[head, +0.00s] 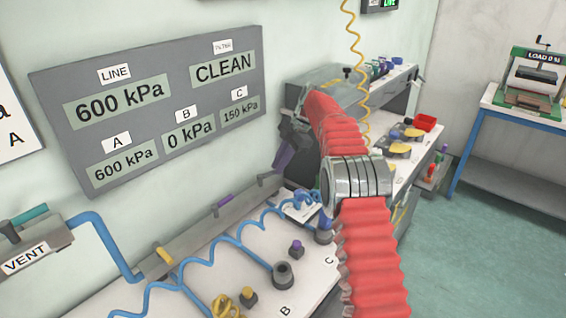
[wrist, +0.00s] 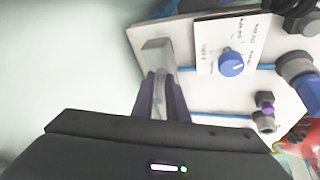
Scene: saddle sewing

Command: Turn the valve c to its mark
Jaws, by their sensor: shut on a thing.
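My gripper (head: 281,165) reaches down at the far end of the grey valve rail, its purple fingers partly hidden behind my arm in the head view. In the wrist view my gripper (wrist: 160,82) is shut on a pale grey bar that runs up to a grey block (wrist: 157,48); this looks like valve c, but no letter shows on it. Its mark cannot be made out. The grey pressure panel (head: 150,110) reads 150 kPa under C, 0 kPa under B and 600 kPa under A.
A white card with a blue knob (wrist: 231,62) lies right of the grey block. Blue hoses cross the white bench (head: 215,270). A purple handle (head: 222,201) and a yellow handle (head: 163,254) sit along the rail. The wall is close on the left.

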